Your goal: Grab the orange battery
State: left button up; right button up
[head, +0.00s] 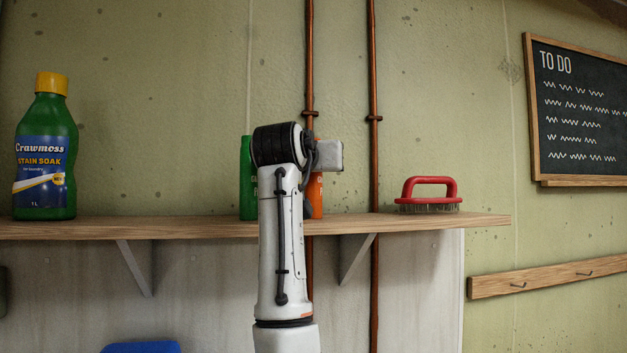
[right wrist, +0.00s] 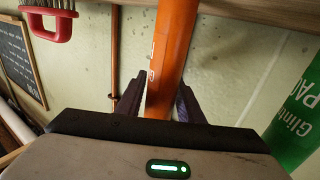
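The orange battery (head: 316,193) stands upright on the wooden shelf (head: 420,222), mostly hidden behind my right arm in the head view. In the right wrist view the orange battery (right wrist: 172,45) rises between the two dark fingers of my right gripper (right wrist: 160,82). The fingers are spread, one on each side of it. A narrow gap shows beside the left finger; contact on the other side is unclear. In the head view the fingers are hidden behind the wrist. My left gripper is not in view.
A green container (head: 246,180) stands just left of the battery, partly behind my arm, and shows in the right wrist view (right wrist: 298,115). A red-handled brush (head: 428,193) sits to the right. A green stain-soak bottle (head: 45,150) stands far left. Copper pipes (head: 373,90) run up the wall.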

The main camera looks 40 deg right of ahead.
jog(key=c, duration=0.7)
grip_shut()
jog(key=shift+r, duration=0.15)
